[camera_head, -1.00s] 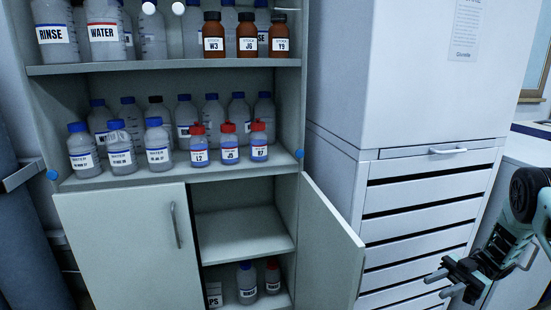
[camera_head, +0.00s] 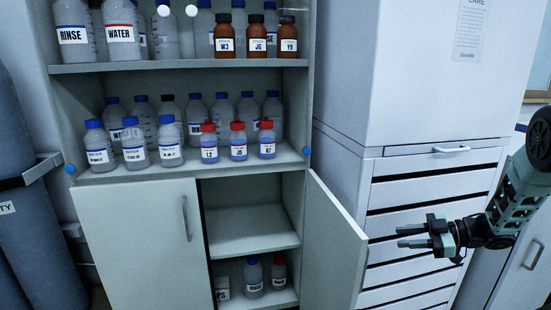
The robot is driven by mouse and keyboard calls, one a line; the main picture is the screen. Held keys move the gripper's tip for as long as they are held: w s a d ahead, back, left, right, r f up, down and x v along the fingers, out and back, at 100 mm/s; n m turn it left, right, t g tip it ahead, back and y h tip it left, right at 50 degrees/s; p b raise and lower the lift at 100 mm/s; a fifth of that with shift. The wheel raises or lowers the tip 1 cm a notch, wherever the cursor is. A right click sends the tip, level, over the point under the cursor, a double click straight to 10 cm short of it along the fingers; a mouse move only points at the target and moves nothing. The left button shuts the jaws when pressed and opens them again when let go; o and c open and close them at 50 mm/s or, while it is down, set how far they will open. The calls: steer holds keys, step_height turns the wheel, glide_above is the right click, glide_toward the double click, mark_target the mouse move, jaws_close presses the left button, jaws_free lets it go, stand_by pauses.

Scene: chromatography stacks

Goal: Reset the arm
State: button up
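My gripper (camera_head: 410,236) is at the right of the head view, in front of the white drawer stack. Its two dark fingers point left and stand apart with a gap between them. Nothing shows between them. My arm (camera_head: 515,195) comes in from the right edge, with the upper part cut off by the frame. The gripper is clear of the open cupboard door (camera_head: 338,240), a little to its right in the picture.
A shelf cabinet (camera_head: 180,67) holds amber bottles (camera_head: 257,37), red-capped bottles (camera_head: 238,142) and several clear bottles. Its lower right door stands open towards my arm. A drawer stack (camera_head: 415,188) is behind my gripper. Grey cylinders (camera_head: 30,225) stand at the left.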

steer(key=w+r+m+t+h, duration=0.5)
steer(key=r+m+t+h, duration=0.1)
steer(key=r+h, duration=0.15)
steer(key=s+d+r+m+h, duration=0.1)
steer(key=s+r+m+h, duration=0.1)
steer(key=s+m+h, duration=0.2)
steer(key=s+a+m+g+h, duration=0.15)
steer(key=s+m+g, duration=0.25)
steer(key=s, duration=0.8)
steer(key=s+a+m+g+h, duration=0.1)
steer(key=s+a+m+g, duration=0.2)
steer(key=s, duration=0.9)
steer(key=s+a+r+n+g, duration=0.3)
steer(key=s+a+n, duration=0.5)
steer(key=s+a, duration=0.95)
step_height(320, 180, up, 17)
steer(key=w+g+p, duration=0.1)
steer(key=w+p, duration=0.1)
steer(key=p, duration=1.6)
steer(key=shift+w+a+m+y, duration=0.15)
steer(key=shift+a+m+y, duration=0.15)
steer(key=shift+m+y, duration=0.1)
